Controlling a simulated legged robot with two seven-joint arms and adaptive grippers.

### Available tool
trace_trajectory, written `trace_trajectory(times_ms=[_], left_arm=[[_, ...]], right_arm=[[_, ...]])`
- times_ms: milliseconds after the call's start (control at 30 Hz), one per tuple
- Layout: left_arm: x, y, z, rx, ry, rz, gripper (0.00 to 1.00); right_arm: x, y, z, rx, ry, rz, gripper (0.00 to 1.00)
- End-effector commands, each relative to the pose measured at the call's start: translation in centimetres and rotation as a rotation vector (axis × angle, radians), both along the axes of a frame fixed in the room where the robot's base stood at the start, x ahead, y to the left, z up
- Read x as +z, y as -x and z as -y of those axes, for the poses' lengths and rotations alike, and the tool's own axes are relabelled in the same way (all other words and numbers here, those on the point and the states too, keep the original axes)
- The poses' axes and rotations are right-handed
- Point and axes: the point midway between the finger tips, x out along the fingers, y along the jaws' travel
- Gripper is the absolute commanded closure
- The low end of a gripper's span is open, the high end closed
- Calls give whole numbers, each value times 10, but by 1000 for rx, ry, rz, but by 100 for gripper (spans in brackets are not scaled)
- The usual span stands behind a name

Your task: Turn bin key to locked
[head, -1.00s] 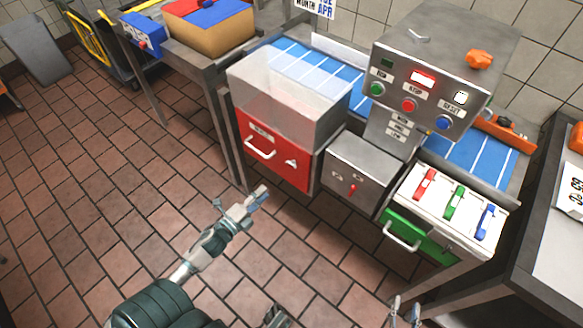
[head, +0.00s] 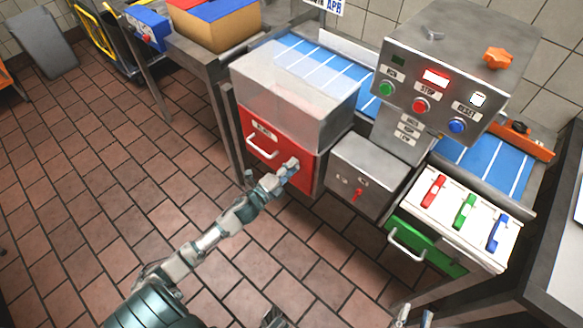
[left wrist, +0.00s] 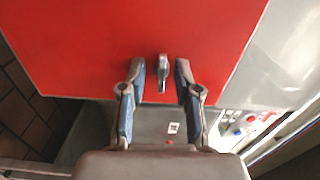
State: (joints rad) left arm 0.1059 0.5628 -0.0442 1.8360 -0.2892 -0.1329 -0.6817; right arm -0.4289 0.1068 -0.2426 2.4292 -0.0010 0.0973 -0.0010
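The red bin front (head: 252,128) has a white handle (head: 261,147) and sits under a clear-walled box. The bin key (left wrist: 162,72) is a small grey metal piece standing out from the red panel in the left wrist view. My left gripper (head: 291,165) is at the right part of the red front and hides the key in the head view. In the left wrist view its two blue-padded fingers (left wrist: 162,82) are open, one on each side of the key, with gaps to it. My right gripper (head: 414,317) is at the bottom edge, partly cut off, its fingertips apart.
A grey box (head: 367,174) with a small red switch is right of the bin. A control panel (head: 428,98) with buttons stands above it. A green drawer (head: 428,247) and white tray with coloured handles are at right. The tiled floor in front is clear.

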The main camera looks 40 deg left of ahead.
Motion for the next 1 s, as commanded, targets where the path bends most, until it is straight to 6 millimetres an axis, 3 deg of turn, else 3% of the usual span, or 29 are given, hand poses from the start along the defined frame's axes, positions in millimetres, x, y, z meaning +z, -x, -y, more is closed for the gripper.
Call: trace_trajectory(times_ms=[67, 167, 200, 500, 667, 1000], left_arm=[[0, 0, 0, 0, 0, 0, 73], [0, 0, 0, 0, 0, 0, 98], [0, 0, 0, 0, 0, 0, 100], [-1, 0, 1, 1, 17, -4, 100], [1, 0, 1, 0, 74, -8, 100], [3, 0, 2, 1, 338, -30, 100]], right_arm=[[-1, -1, 0, 0, 0, -2, 60], [-2, -2, 0, 1, 0, -4, 60], [-2, -2, 0, 1, 0, -4, 60], [-2, -2, 0, 1, 5, -19, 60], [-13, -4, 2, -1, 37, -116, 60], [-70, 6, 13, -5, 159, -532, 60]])
